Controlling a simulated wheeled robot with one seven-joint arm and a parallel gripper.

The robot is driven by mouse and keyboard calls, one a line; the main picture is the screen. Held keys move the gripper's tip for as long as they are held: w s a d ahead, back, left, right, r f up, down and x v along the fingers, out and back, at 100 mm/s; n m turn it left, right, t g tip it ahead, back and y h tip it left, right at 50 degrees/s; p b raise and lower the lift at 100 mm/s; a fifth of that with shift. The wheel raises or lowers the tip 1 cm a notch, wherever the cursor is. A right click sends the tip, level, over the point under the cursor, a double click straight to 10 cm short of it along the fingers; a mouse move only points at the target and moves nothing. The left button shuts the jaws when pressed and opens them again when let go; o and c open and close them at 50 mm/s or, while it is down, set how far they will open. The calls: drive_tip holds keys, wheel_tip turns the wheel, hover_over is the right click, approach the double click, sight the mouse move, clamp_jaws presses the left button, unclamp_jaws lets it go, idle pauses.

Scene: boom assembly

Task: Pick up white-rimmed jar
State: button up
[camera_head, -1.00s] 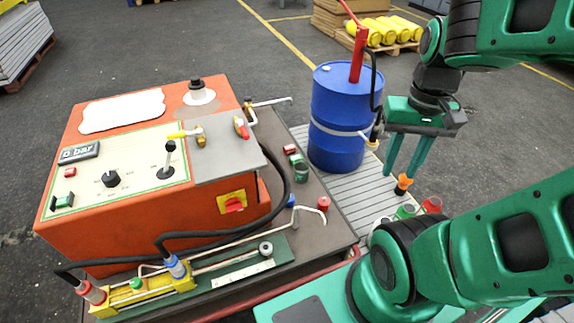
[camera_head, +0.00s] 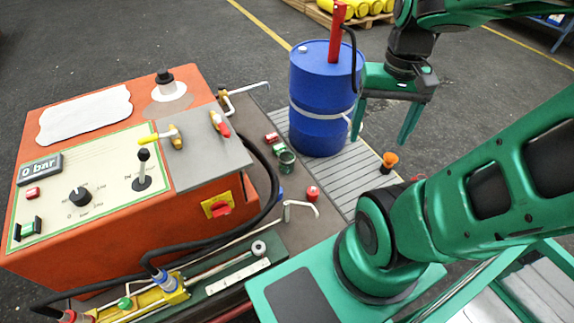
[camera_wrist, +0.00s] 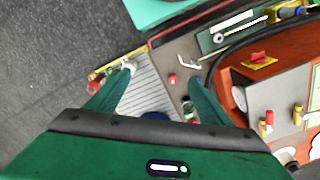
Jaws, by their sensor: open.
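My gripper (camera_head: 382,134) is open and empty, its two fingers pointing down to the right of the blue drum. In the wrist view the open gripper (camera_wrist: 160,76) has its fingertips over the slatted platform and the bench edge. I cannot say for sure which item is the white-rimmed jar. A small dark green open jar (camera_head: 286,162) stands on the bench left of the drum. A pale, round-topped item (camera_wrist: 127,67) shows at the left fingertip in the wrist view, partly hidden. An orange-topped item (camera_head: 389,160) stands on the right side of the platform, below the gripper.
The blue drum (camera_head: 322,112) with a red pump stands close to my gripper's left. The orange pump box (camera_head: 120,165) covers much of the bench. A small red item (camera_head: 313,193) and a bent pipe (camera_head: 300,206) are near the bench's right edge. The slatted platform (camera_head: 350,178) has bare room.

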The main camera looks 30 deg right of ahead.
drive_tip(key=w+d+f+m+t+y, duration=0.1)
drive_tip(key=w+d+f+m+y, duration=0.15)
drive_tip(key=w+f, duration=0.75)
drive_tip(key=w+d+f+m+t+y, duration=0.1)
drive_tip(key=w+f+m, duration=0.2)
drive_tip(key=w+f, duration=0.75)
drive_tip(key=w+a+f+m+t+y, duration=0.1)
drive_tip(key=w+f+m+t+y, duration=0.2)
drive_tip(key=f, duration=0.5)
drive_tip(key=w+f+m+t+y, duration=0.1)
drive_tip(key=w+f+m, duration=0.3)
drive_tip(key=f, duration=0.4)
drive_tip(key=m+t+h, duration=0.2)
drive_tip(key=m+t, duration=0.5)
drive_tip(key=m, duration=0.5)
approach(293, 163)
drive_tip(key=x, duration=0.2)
drive_tip(key=shift+w+a, duration=0.2)
drive_tip(key=shift+a, duration=0.2)
drive_tip(key=shift+w+f, duration=0.1)
drive_tip(key=shift+w, duration=0.05)
drive_tip(key=shift+h, duration=0.25)
drive_tip(key=x, duration=0.4)
drive_tip(key=shift+w+a+f, duration=0.1)
drive_tip(key=shift+w, duration=0.05)
drive_tip(key=shift+r+x, duration=0.2)
drive_tip(key=shift+x, duration=2.9)
drive_tip(key=c, duration=1.2)
